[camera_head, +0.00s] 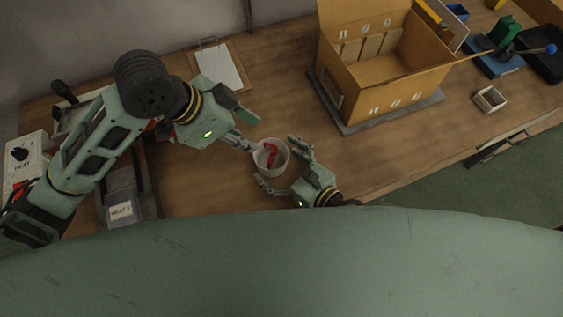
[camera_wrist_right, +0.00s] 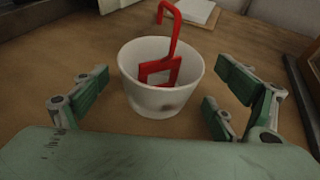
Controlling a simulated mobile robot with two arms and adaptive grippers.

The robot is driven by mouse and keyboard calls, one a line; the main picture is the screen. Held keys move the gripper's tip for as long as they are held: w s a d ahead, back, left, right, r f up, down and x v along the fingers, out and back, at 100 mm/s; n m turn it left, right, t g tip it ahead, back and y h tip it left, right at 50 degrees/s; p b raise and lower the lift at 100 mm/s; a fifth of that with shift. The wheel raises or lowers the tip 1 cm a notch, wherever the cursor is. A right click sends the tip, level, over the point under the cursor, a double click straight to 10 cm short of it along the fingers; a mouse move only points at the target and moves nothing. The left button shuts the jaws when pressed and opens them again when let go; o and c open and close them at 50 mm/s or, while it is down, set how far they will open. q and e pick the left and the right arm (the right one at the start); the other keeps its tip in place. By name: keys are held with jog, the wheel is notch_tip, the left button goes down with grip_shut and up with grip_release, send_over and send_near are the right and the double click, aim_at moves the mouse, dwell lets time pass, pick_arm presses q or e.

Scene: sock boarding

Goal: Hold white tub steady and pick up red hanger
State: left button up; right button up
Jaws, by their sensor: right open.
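A white tub (camera_head: 259,167) stands on the table in front of both grippers; it also shows in the right wrist view (camera_wrist_right: 145,96). A red hanger (camera_head: 271,153) leans inside it, and its hook rises above the rim in the right wrist view (camera_wrist_right: 174,25). My right gripper (camera_head: 275,160) is open, with its fingers to either side of the tub's near side and nothing held. My left gripper (camera_head: 256,135) is at the tub's upper left, its fingertips apart and empty. One left finger is close to the rim; contact cannot be told.
A cardboard box (camera_head: 345,87) with dividers stands on a dark base at the upper right. A clipboard (camera_head: 222,66) lies behind my left gripper. A small light tray (camera_head: 489,99) is at the far right. Wood between tub and box is clear.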

jog(key=c, duration=1.2)
